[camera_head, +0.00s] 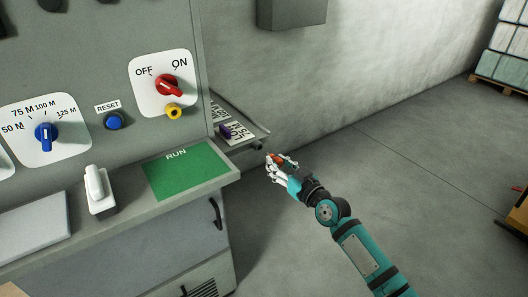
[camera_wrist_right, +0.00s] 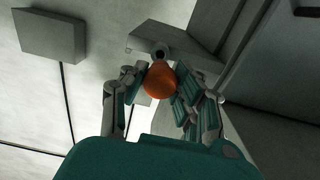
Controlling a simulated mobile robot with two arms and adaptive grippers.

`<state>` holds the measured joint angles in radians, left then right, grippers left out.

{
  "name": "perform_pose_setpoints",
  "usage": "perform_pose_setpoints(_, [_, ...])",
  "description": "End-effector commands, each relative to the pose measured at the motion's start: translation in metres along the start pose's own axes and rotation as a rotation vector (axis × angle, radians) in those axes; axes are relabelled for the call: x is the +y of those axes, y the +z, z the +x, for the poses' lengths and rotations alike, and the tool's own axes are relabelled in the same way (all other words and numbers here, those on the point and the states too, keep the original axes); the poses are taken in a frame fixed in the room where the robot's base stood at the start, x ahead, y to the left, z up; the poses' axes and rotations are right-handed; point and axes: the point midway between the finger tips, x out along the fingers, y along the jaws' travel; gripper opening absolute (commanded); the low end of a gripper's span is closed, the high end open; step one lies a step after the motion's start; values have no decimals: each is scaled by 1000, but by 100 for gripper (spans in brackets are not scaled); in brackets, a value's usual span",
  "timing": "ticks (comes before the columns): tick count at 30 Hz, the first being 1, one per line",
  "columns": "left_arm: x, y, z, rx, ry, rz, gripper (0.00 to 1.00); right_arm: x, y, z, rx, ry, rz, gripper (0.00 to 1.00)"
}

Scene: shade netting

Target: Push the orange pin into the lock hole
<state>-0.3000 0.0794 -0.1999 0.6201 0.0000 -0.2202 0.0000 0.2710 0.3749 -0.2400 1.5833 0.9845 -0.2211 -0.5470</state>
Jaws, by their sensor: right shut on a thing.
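The orange pin (camera_head: 276,158) is in the fingers of my right gripper (camera_head: 274,168), to the right of the cabinet. In the wrist view the pin's rounded orange head (camera_wrist_right: 160,80) sits between the two sets of fingers of the right gripper (camera_wrist_right: 157,82), which are shut on it. Just beyond the pin, a dark round fitting (camera_wrist_right: 159,53), which looks like the lock hole, sits at the edge of a grey shelf. In the head view a small dark fitting (camera_head: 257,146) shows at the shelf's near edge, close to the fingertips. I cannot tell whether the pin touches it. My left gripper is not in view.
The grey side shelf (camera_head: 240,131) carries printed labels and a small purple piece (camera_head: 225,131). The control panel with a red OFF/ON knob (camera_head: 167,86) and the desk with a green RUN plate (camera_head: 187,170) stand at left.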

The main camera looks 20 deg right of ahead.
Motion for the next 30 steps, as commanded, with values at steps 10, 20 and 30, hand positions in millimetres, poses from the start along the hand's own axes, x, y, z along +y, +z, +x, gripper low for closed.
perform_pose_setpoints(10, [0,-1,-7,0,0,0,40,0,0,-24,-1,0,-2,0])
perform_pose_setpoints(20, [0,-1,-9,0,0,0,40,0,0,-40,1,0,0,0])
perform_pose_setpoints(30, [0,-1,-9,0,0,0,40,-8,4,-44,-1,-4,-2,0])
